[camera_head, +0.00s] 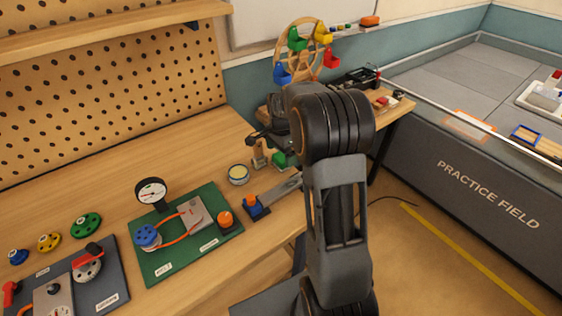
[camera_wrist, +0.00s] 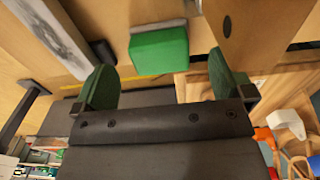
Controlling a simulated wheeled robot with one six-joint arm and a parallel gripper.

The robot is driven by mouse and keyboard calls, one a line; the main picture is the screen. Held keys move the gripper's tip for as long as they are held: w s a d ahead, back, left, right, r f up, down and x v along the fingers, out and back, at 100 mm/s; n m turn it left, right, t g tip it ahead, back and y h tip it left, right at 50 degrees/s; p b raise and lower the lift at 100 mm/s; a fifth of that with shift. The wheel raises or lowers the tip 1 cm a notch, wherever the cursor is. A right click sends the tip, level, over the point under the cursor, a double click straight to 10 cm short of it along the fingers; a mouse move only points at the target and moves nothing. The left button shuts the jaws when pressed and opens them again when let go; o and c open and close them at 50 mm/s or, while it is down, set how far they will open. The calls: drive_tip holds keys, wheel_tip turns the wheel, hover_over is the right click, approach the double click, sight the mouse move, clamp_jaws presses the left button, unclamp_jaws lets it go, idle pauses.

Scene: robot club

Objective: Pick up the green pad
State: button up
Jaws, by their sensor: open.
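The green pad (camera_wrist: 160,55) is a small block with a pale grey strip along one edge, lying on or just above the wooden bench top in the wrist view. In the head view a small green block (camera_head: 281,159) shows beside my arm, partly covered. My gripper (camera_wrist: 161,68) is open, with one green-tipped finger on each side of the pad in the picture. Gaps show between the pad and both fingers, and nothing is held. I cannot tell the remaining distance in depth. In the head view my arm hides most of the gripper.
A wooden post (camera_wrist: 240,30) stands close by the right finger in the wrist view. A green board (camera_head: 180,258) with a gauge (camera_head: 151,191), a yellow-topped tin (camera_head: 238,174) and a blue-ended metal slide (camera_head: 278,191) are on the bench. A coloured wheel (camera_head: 303,50) stands behind.

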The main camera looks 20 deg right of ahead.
sight(281, 157)
drive_tip(key=shift+f, duration=1.8)
drive_tip(key=c, duration=1)
drive_tip(key=shift+r, duration=0.1)
drive_tip(key=shift+r, duration=0.5)
wheel_tip(281, 157, up, 2)
drive_tip(key=shift+s+r, duration=0.1)
drive_tip(key=shift+r, duration=0.1)
drive_tip(key=s+r, duration=0.3)
drive_tip(key=s, duration=0.1)
drive_tip(key=s+r+b, duration=0.1)
drive_tip(key=s+r, duration=0.2)
drive_tip(key=s, duration=0.2)
drive_tip(key=s+r, duration=0.3)
drive_tip(key=s, duration=0.1)
drive_tip(key=shift+s+a+r+b, duration=0.1)
drive_tip(key=shift+s+r+b, duration=0.15)
drive_tip(key=shift+s+b, duration=0.15)
